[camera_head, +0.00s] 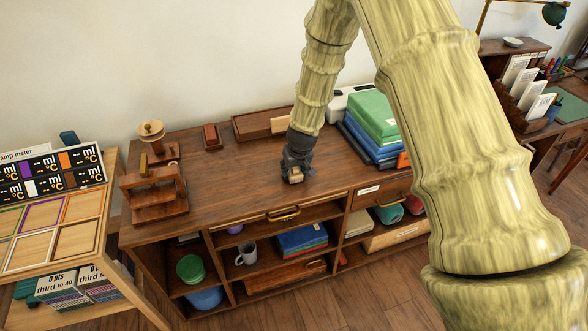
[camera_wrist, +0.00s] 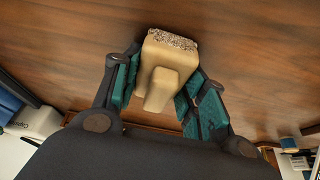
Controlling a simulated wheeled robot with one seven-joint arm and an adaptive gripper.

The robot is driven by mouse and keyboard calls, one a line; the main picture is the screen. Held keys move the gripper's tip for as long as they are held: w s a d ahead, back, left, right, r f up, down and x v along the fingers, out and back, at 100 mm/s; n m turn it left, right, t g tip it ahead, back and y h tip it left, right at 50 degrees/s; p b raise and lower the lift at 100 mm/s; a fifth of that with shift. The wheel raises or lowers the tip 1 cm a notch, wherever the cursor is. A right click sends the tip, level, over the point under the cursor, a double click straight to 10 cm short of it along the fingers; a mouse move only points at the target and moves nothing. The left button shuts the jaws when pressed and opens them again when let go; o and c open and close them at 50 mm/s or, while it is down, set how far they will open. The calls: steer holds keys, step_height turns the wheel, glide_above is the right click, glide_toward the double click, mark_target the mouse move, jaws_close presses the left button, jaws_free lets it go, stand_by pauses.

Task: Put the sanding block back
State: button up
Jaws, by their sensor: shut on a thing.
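My gripper (camera_head: 296,165) hangs low over the middle of the brown cabinet top (camera_head: 235,180), pointing down. It is shut on the sanding block, a tan block with a speckled, gritty end face; its tip shows small below the fingers in the head view (camera_head: 296,178). In the wrist view the sanding block (camera_wrist: 172,52) sits between the teal finger pads of the gripper (camera_wrist: 163,92), with the gritty end away from the palm. I cannot tell whether the block touches the cabinet top.
A long wooden tray (camera_head: 251,124) lies behind the gripper, beside a small dark red-brown block (camera_head: 212,136). A wooden press-like frame (camera_head: 155,194) stands at the left. Stacked green and blue books (camera_head: 372,118) stand at the right.

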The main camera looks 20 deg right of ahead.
steer(key=shift+s+f, duration=0.15)
steer(key=shift+f, duration=0.15)
steer(key=o, duration=1.2)
steer(key=shift+f, duration=0.3)
steer(key=shift+r, duration=0.3)
steer(key=shift+r, duration=0.25)
steer(key=shift+b+v, duration=0.8)
steer(key=shift+v, duration=4.65)
steer(key=shift+a, duration=0.15)
